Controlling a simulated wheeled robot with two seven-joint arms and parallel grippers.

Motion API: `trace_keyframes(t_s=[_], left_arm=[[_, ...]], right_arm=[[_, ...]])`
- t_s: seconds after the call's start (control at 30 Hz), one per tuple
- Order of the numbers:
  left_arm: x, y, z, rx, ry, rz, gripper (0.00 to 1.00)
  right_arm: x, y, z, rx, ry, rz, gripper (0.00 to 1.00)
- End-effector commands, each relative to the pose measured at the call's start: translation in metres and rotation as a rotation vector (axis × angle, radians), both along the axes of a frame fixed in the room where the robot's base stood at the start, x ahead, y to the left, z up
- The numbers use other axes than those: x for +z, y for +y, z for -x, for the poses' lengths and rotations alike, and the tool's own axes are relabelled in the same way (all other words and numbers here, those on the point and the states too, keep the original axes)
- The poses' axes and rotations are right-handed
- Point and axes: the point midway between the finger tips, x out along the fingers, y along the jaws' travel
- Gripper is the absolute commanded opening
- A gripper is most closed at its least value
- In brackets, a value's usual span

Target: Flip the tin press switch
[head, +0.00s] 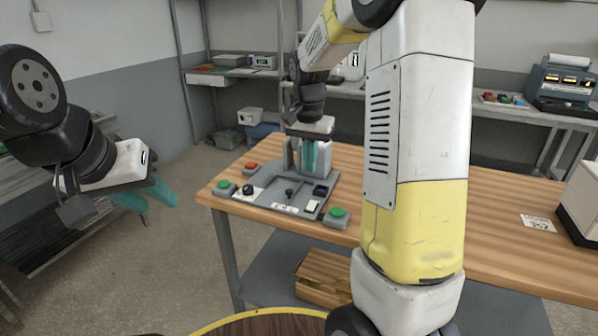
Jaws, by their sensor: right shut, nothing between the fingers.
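A grey control panel (265,205) lies on the wooden table's left part. It carries a black knob (248,190), a small black lever (289,193), a dark square part (320,190) and a white rocker-like part (312,206). I cannot tell which of these is the tin press switch; the labels are too small to read. My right gripper (310,157) points down, shut and empty, over the panel's back edge, in front of a grey upright block (326,158). It hides part of that block. My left gripper (150,197) hangs at the left, open and empty, away from the table.
Green buttons (338,213) (225,185) and a red button (252,167) sit around the panel. My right arm hides the table's middle. A card (538,223) and a white machine (580,200) are at the right. Shelves (235,72) stand behind.

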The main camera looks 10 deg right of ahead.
Motion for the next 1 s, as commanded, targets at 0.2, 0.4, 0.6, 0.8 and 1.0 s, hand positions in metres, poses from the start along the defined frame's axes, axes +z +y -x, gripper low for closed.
trace_keyframes(t_s=[0.2,0.4,0.6,0.8,1.0], left_arm=[[0.000,0.000,0.000,0.000,0.000,0.000,0.36],[0.000,0.000,0.000,0.000,0.000,0.000,0.36],[0.000,0.000,0.000,0.000,0.000,0.000,0.36],[0.000,0.000,0.000,0.000,0.000,0.000,0.36],[0.000,0.000,0.000,0.000,0.000,0.000,0.36]], right_arm=[[0.012,0.002,0.002,0.001,0.000,0.000,0.00],[0.013,0.002,0.002,0.001,0.000,0.000,0.00],[0.013,-0.003,-0.003,0.001,-0.021,0.012,0.00],[0.014,-0.007,-0.009,0.003,-0.048,0.027,0.00],[0.012,-0.007,-0.009,0.002,-0.047,0.026,0.00]])
